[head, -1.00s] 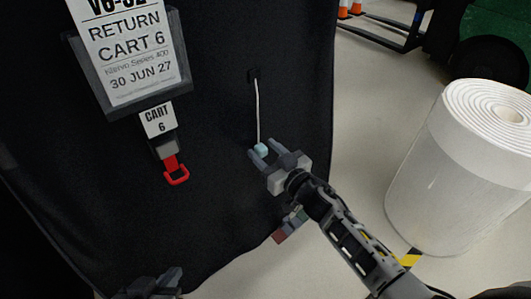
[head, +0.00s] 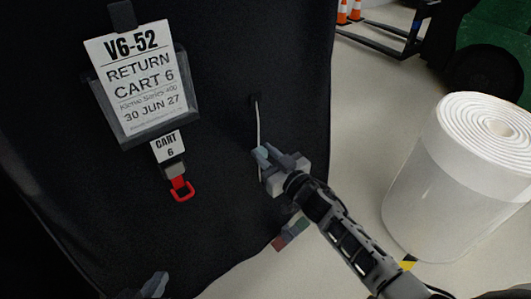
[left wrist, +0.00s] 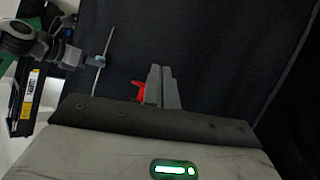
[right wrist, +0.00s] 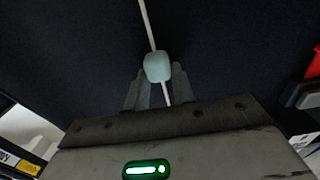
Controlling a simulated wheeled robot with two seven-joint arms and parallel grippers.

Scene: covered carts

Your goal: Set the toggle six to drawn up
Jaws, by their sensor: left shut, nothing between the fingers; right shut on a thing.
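A black cover carries a sign (head: 140,85) reading "V6-52 RETURN CART 6" and a smaller "CART 6" tag (head: 166,146). A white cord (head: 257,122) hangs from a dark fitting (head: 254,99) to the right of the sign. A pale blue toggle (right wrist: 157,67) is on this cord, well below the fitting, and the cord shows above and below it. My right gripper (head: 264,157) is shut on the toggle; its fingertips mostly hide it in the head view. My left gripper (head: 155,283) is low at the bottom edge; its fingers (left wrist: 161,85) are together and empty.
Dark red and green blocks (head: 290,234) show near the cover's lower right edge. A large white roll (head: 450,180) stands on the floor at right. Orange cones (head: 349,12) stand behind.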

